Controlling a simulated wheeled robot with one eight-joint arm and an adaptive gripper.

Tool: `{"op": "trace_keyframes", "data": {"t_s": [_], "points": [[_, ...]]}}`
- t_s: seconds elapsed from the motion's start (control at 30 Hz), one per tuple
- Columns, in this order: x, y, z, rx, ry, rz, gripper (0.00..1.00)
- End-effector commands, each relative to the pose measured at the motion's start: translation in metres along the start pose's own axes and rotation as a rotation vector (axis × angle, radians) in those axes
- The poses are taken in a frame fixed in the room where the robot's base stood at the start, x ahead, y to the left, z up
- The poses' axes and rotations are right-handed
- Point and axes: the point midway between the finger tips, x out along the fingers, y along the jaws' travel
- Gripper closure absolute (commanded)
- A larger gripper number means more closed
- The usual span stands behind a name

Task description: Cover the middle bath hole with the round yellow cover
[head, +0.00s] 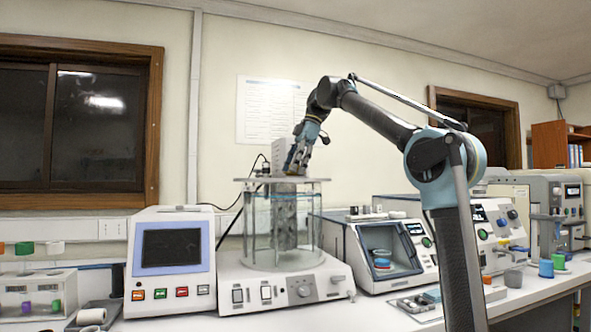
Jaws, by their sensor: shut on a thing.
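The glass bath (262,225) stands on a white base unit in the middle of the view, with a flat round lid (318,183) on top. My gripper (296,170) points down just above the lid, near its middle. The bath holes are seen edge-on and cannot be made out, so I cannot tell whether the cover touches the lid.
A grey box-like unit (279,152) rises from the lid beside my gripper. A blue-framed screen device (171,250) stands left of the bath, and a white instrument with an open chamber (385,250) right of it. Several coloured caps sit at far left. My arm crosses the right side.

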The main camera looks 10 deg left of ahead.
Motion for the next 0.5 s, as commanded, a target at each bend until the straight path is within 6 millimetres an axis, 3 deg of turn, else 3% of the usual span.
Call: {"op": "trace_keyframes", "data": {"t_s": [0.37, 0.4, 0.5], "points": [[0.0055, -0.0005, 0.0023, 0.0, 0.0, 0.0, 0.61], [0.0056, -0.0005, 0.0023, 0.0, 0.0, 0.0, 0.35], [0.0055, -0.0004, 0.0023, 0.0, 0.0, 0.0, 0.31]]}}
